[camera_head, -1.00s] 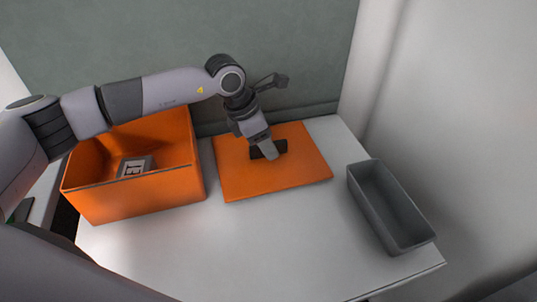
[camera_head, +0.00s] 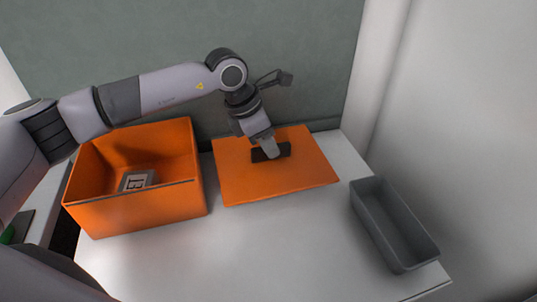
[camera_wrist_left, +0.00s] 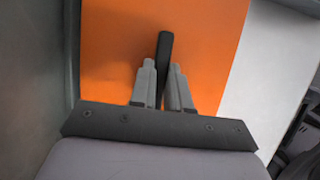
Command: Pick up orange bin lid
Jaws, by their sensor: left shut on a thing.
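The orange bin lid (camera_head: 290,180) is a flat orange panel with a dark handle (camera_head: 285,151) at its middle, behind the centre of the white table. My left gripper (camera_head: 271,152) points down at the lid and is shut on the dark handle. In the left wrist view the two fingertips (camera_wrist_left: 162,75) close around the upright black handle (camera_wrist_left: 164,50), with the orange lid (camera_wrist_left: 205,45) behind it. I cannot tell how far the lid is off the table. My right gripper is not in view.
An open orange bin (camera_head: 140,212) stands left of the lid, with a grey block bearing a printed marking (camera_head: 138,180) inside. A long grey tray (camera_head: 393,222) stands at the right table edge. The front of the white table (camera_head: 250,250) is clear. A grey-green wall (camera_head: 300,50) is close behind.

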